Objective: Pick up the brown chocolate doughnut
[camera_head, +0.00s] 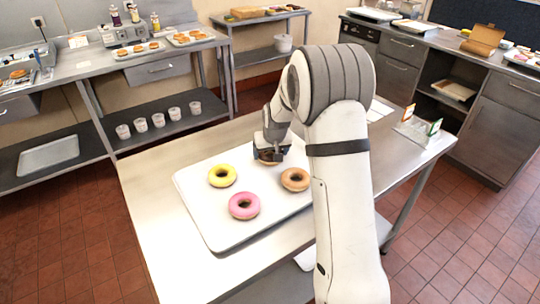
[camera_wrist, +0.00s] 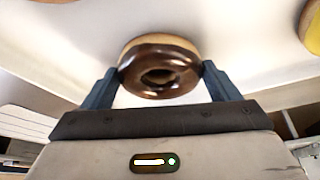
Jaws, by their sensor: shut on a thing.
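The brown chocolate doughnut (camera_wrist: 160,52) is a ring with dark glossy glaze over a tan base. In the wrist view it sits between the two fingers of my gripper (camera_wrist: 160,83), which press on its left and right sides. In the head view my gripper (camera_head: 270,151) is over the back part of the white tray (camera_head: 212,232), and it mostly hides the doughnut. I cannot tell whether the doughnut touches the tray.
A yellow doughnut (camera_head: 222,176), a pink doughnut (camera_head: 244,206) and a tan-glazed doughnut (camera_head: 295,179) lie on the tray nearby. The tray's front is bare. Small cards in a holder (camera_head: 418,130) stand at the metal table's right. My arm hides part of the table.

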